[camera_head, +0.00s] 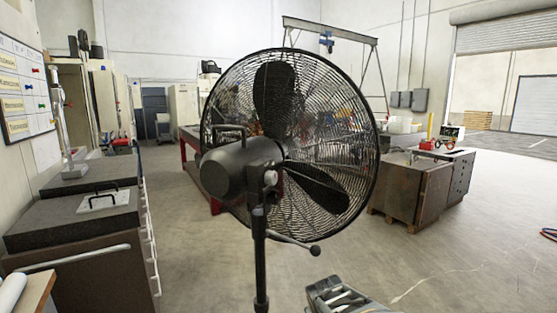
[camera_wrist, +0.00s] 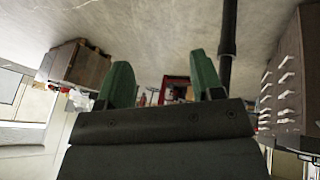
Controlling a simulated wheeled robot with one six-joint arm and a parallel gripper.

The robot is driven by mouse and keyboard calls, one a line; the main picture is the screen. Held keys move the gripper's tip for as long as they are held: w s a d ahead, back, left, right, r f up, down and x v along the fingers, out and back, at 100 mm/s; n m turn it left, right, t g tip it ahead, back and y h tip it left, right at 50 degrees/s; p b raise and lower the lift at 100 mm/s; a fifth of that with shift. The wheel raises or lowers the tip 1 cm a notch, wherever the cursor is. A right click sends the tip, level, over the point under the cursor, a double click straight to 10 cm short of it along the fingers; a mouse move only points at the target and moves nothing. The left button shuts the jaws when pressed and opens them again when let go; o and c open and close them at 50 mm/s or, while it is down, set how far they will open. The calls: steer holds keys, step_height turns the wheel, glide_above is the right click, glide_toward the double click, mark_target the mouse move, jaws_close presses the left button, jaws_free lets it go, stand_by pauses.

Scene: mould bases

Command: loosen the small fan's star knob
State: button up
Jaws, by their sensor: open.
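The black fan (camera_head: 232,168) stands upright on a dark pole (camera_head: 260,262) in the middle of the head view, with its round wire cage behind the motor housing. A small pale knob (camera_head: 270,178) sits on the side of the tilt joint below the housing; I cannot tell whether it is star-shaped. A thin rod with a dark ball end (camera_head: 315,250) sticks out lower right. My gripper (camera_wrist: 161,60) is open and empty, with green fingers apart in the wrist view. A dark pole (camera_wrist: 228,35), likely the fan's, stands just right of the right finger, not between the fingers.
A dark workbench with drawers (camera_head: 75,235) stands at left. Brown cabinets (camera_head: 412,190) on a pallet stand at right. A red-framed bench (camera_head: 188,150) is behind the fan. The floor (camera_head: 450,250) at right is mostly clear. A gantry hoist (camera_head: 327,40) is at the back.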

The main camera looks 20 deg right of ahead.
mark_target(276, 198)
steer(key=w+d+r+n+t+p, duration=0.25)
steer(key=d+r+p, duration=0.2)
steer(key=r, duration=0.25)
steer(key=w+d+r+n+t+h+p, duration=0.1)
steer(key=w+d+r+t+p, duration=0.15)
steer(key=r+p, duration=0.3)
steer(key=w+d+r+n+t+p, duration=0.1)
steer(key=w+d+r+n+p, duration=0.2)
steer(key=r, duration=0.4)
steer(key=w+a+r+n+t+y+p, duration=0.3)
steer(key=a+r+n+t+y+p, duration=0.1)
steer(key=a+r+n+y, duration=0.5)
steer(key=shift+n+y, duration=0.35)
steer(key=shift+y, duration=0.25)
steer(key=p+x, duration=0.1)
steer(key=x, duration=0.3)
steer(key=p+x, duration=0.1)
steer(key=x, duration=0.4)
steer(key=d+p+x, duration=0.1)
steer(key=x, duration=0.3)
steer(key=shift+w+a+f, duration=0.1)
steer(key=shift+w+f, duration=0.15)
steer(key=shift+w, duration=0.25)
